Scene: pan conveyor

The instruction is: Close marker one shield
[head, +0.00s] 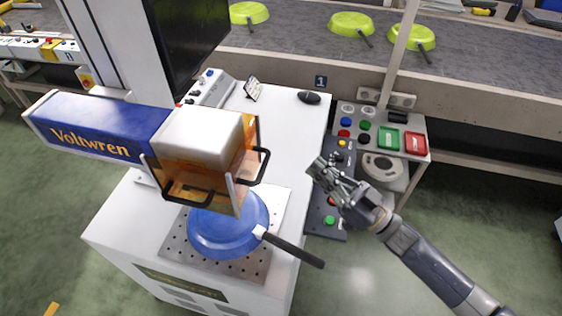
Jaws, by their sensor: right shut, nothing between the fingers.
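The marker (95,130) is a blue and white machine lettered Voltwren above a white cabinet. Its shield (200,180) is orange and see-through with black handles, and hangs around the white marking head. A blue pan (222,232) lies below the shield on a perforated plate, its dark handle pointing to the lower right. The shield hides part of the pan. My right gripper (322,172) is shut and empty, to the right of the shield and apart from it, above the button strip. My left gripper is out of view.
A sign with 1 (320,82) stands behind the white cabinet top (290,125). A control panel (372,118) with coloured buttons stands right of the cabinet, near a white post (400,50). Green pans (350,23) sit on the conveyor (300,30) behind. A dark monitor (185,40) rises behind the marker.

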